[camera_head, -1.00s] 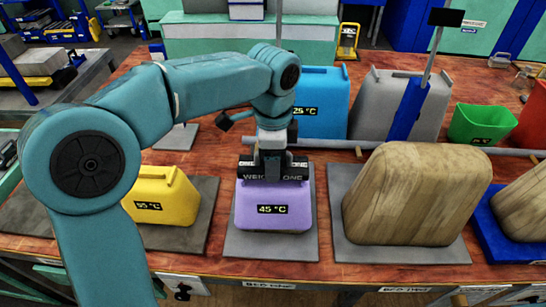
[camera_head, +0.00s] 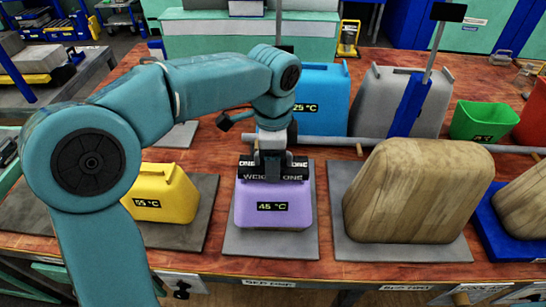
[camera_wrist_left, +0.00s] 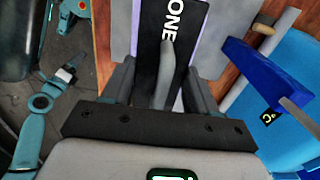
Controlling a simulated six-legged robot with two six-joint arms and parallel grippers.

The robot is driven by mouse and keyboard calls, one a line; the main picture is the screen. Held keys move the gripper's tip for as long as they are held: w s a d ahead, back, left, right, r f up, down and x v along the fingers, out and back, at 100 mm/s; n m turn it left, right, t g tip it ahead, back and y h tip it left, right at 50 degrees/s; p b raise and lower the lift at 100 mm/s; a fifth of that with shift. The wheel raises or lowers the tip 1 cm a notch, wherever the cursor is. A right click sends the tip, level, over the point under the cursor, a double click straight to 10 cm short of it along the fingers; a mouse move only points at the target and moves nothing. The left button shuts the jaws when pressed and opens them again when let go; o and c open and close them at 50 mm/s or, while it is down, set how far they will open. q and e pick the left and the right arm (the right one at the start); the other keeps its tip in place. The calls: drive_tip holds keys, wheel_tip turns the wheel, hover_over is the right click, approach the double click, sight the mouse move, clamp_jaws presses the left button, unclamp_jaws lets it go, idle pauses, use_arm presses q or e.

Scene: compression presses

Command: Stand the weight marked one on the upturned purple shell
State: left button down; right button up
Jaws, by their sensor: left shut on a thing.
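The purple shell (camera_head: 272,212) lies upturned on a grey plate at the front middle of the table, with a label reading 45 °C. The black weight marked one (camera_head: 288,178) is at the top of the shell, its white lettering facing front. I cannot tell whether it rests fully on the shell. My left gripper (camera_head: 272,160) is above it, shut on its grey handle. In the left wrist view the handle (camera_wrist_left: 166,72) is between the fingers and the word ONE shows on the weight. A purple edge shows beside it. My right gripper is not in view.
A yellow shell (camera_head: 162,196) stands left of the purple one, and a wooden block (camera_head: 415,195) stands close on its right. Blue (camera_head: 320,95) and grey (camera_head: 385,95) shells stand behind, with a grey bar (camera_head: 330,142) in front of them. A green bin (camera_head: 482,120) is at right.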

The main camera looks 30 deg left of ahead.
use_arm(q)
drive_tip(key=shift+f, duration=0.1)
drive_tip(key=shift+c, duration=1.1)
unclamp_jaws()
drive_tip(key=shift+f, duration=0.15)
wheel_tip(320, 180, up, 17)
drive_tip(key=p, duration=0.3)
drive_tip(key=shift+f, duration=0.2)
